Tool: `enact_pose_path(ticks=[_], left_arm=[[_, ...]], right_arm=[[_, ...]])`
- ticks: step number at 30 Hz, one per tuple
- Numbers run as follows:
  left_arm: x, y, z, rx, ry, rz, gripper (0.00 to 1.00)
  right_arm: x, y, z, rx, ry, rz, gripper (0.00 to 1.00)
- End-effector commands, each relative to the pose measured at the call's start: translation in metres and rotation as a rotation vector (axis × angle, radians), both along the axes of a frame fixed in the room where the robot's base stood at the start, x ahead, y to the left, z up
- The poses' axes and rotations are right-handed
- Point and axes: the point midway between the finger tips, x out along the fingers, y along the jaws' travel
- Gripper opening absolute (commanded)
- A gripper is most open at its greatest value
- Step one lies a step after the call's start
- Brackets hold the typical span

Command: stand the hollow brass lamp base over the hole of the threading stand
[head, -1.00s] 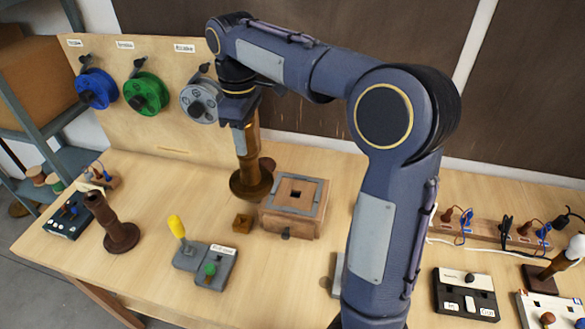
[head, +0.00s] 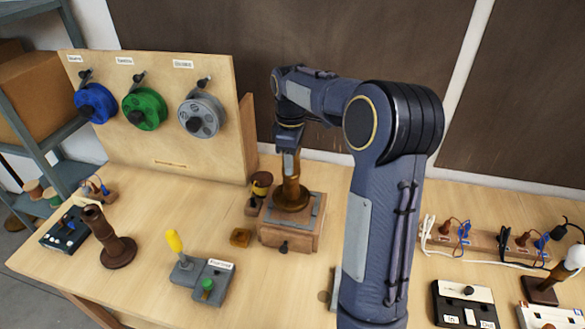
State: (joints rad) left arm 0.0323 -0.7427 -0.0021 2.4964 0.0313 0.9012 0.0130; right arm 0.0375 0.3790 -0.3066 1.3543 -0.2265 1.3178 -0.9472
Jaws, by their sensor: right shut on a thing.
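The hollow brass lamp base (head: 291,193) is upright, its round foot at the top of the wooden threading stand (head: 287,235). The stand's hole is hidden under the foot. I cannot tell whether the foot rests on the stand or hangs just above it. My right gripper (head: 290,168) is shut on the upper stem of the lamp base, pointing down. My left gripper is not in view.
A brown turned lamp base (head: 112,245) stands at the left. Spools hang on the board (head: 165,115) behind. A power strip (head: 480,241) lies at the right.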

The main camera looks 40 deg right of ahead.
Motion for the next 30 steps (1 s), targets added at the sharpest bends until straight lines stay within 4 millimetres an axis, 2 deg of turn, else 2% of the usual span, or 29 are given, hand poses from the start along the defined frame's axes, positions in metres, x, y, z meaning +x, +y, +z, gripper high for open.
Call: enact_pose_path(ticks=[1,7,20,21,25,30], left_arm=[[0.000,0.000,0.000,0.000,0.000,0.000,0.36],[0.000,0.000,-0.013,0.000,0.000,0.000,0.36],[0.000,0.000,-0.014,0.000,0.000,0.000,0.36],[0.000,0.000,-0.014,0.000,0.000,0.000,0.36],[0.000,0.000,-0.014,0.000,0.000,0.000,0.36],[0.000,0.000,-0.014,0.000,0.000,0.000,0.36]], right_arm=[[0.000,-0.005,-0.004,-0.001,-0.001,-0.002,0.00],[0.000,-0.003,-0.032,0.000,-0.001,0.000,0.00],[0.000,-0.003,-0.037,0.000,-0.003,-0.001,0.00],[0.000,-0.003,-0.037,-0.001,0.001,0.000,0.44],[0.000,-0.003,-0.037,0.000,0.001,-0.001,0.61],[0.000,-0.003,-0.037,0.000,0.001,-0.001,0.61]])
